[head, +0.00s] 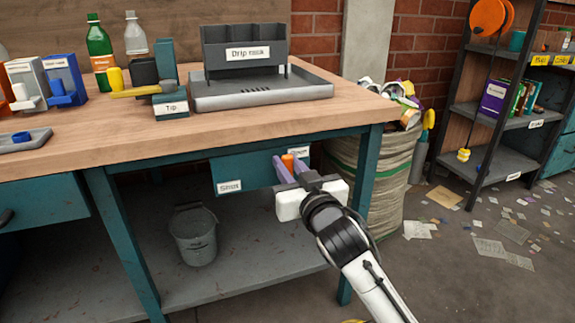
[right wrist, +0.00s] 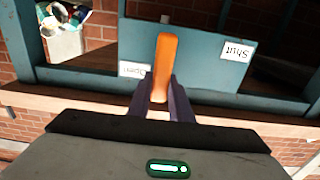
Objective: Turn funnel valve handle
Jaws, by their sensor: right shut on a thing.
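An orange handle (head: 288,163) is on the teal panel (head: 240,169) under the workbench top. The panel has a "Shut" label (head: 229,187) at its lower left and an "Open" label (head: 298,153) at its upper right. My right gripper (head: 288,172) is shut on the orange handle, close to the "Open" label. In the right wrist view the handle (right wrist: 166,55) stands between the two dark fingers (right wrist: 160,98), and the labels appear upside down. The handle's base is partly hidden by the fingers. I cannot make out a funnel. My left gripper is not in view.
The workbench top (head: 350,104) overhangs the panel. It carries a drip rack (head: 245,45), a block marked "Tip" (head: 170,106) and bottles (head: 99,50). A grey bucket (head: 194,235) stands on the lower shelf. A full sack (head: 385,170) stands right of the bench.

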